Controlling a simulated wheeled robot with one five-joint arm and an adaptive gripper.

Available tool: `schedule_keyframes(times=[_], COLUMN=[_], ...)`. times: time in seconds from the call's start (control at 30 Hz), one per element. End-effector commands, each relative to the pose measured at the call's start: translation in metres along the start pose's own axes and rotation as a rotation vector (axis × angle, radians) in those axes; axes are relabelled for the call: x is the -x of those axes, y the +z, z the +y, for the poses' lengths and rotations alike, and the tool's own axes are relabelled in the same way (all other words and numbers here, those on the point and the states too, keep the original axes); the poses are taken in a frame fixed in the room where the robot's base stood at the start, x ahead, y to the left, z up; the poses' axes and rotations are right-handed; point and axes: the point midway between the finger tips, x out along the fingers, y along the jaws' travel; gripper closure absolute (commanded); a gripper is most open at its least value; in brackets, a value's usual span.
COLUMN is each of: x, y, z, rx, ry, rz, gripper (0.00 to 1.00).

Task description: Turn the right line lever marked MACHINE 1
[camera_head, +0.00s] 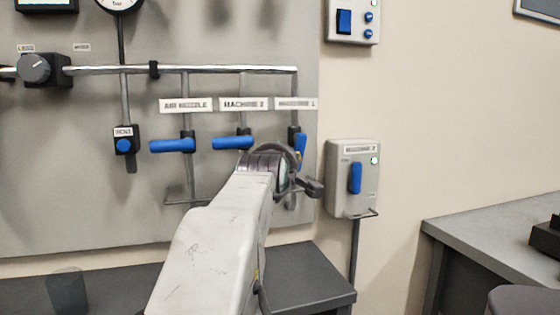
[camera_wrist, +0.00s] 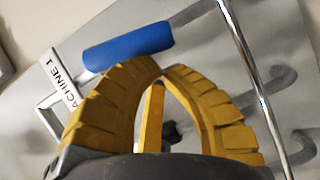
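The right lever has a blue handle (camera_head: 301,147) that stands upright below the MACHINE 1 label (camera_head: 296,104) in the head view. In the wrist view the blue handle (camera_wrist: 128,46) lies just beyond my fingertips, with the MACHINE 1 label (camera_wrist: 62,82) to its left. My gripper (camera_wrist: 163,72) shows two yellow fingers whose tips meet or nearly meet, with nothing seen between them. Whether the tips touch the handle is unclear. In the head view my arm's end hides the lower part of this lever, and the fingers are not clearly seen.
The AIR NOZZLE lever (camera_head: 172,145) and MACHINE 2 lever (camera_head: 233,142) lie horizontal to the left. A wall box with a blue switch (camera_head: 355,178) stands close to the right. A dark bench (camera_head: 305,275) lies below, and a grey table (camera_head: 500,235) at right.

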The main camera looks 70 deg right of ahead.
Motion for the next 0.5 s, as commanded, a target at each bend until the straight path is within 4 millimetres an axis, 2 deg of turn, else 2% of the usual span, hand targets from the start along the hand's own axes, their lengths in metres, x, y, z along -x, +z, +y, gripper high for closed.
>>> schedule_keyframes(times=[0.03,0.2,0.5], x=[-0.0019,-0.0035,-0.0052], y=[0.0029,0.0062,0.0093], z=[-0.0067,-0.0113,-0.0089], rx=[0.009,0.068,0.086], ry=[0.002,0.030,0.038], rz=[-0.002,-0.001,-0.007], gripper=[1.00,1.00,1.00])
